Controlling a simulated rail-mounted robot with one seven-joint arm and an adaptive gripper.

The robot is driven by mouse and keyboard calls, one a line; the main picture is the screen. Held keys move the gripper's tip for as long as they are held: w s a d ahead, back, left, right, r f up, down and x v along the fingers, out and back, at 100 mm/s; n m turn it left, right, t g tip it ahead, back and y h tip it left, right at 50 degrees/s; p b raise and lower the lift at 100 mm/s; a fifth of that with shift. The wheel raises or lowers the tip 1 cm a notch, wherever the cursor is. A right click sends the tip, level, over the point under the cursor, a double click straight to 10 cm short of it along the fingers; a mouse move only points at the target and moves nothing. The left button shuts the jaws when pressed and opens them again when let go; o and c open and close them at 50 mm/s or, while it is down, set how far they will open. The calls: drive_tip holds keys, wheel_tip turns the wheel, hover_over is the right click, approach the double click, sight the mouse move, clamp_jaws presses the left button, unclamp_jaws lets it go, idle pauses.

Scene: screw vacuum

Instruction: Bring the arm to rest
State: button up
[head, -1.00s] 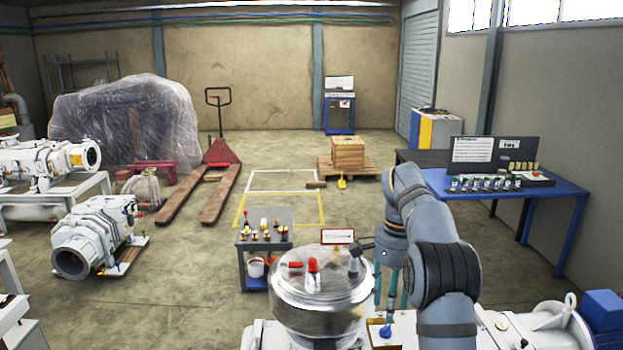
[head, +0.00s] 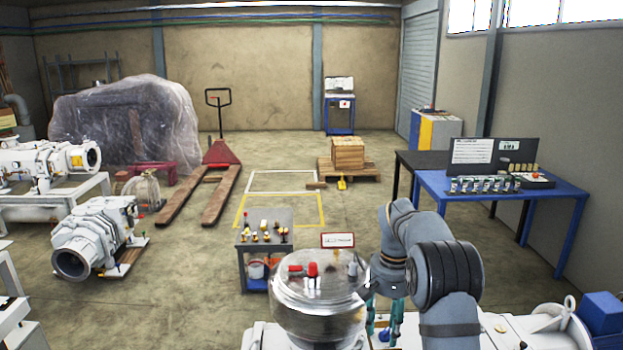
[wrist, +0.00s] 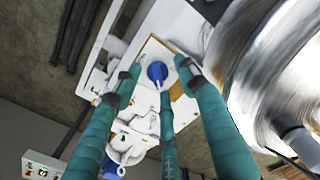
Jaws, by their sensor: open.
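My gripper (head: 384,328) hangs just right of the shiny metal vessel in the head view, its teal fingers pointing down. The wrist view shows the teal fingers of my gripper (wrist: 160,75) spread apart with nothing held between them. Beyond the tips is a blue knob (wrist: 157,72) on a white and brown base; I cannot tell the distance to it. My grey arm (head: 449,275) is bent on the right side of the head view.
The metal vessel (head: 318,298) with red parts on its lid stands close to my fingers and also shows in the wrist view (wrist: 280,70). A small tool cart (head: 265,226) is behind it. A blue workbench (head: 560,189) stands at the right. Open floor lies behind.

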drive_tip(key=n, duration=0.5)
drive_tip(key=shift+a+n, duration=0.15)
drive_tip(key=shift+n, duration=0.15)
drive_tip(key=n, duration=0.5)
drive_tip(key=shift+a, duration=0.15)
drive_tip(key=shift+n, duration=0.3)
wheel_tip(320, 180, up, 9)
drive_tip(key=shift+f+p, duration=0.2)
drive_tip(key=shift+p, duration=0.9)
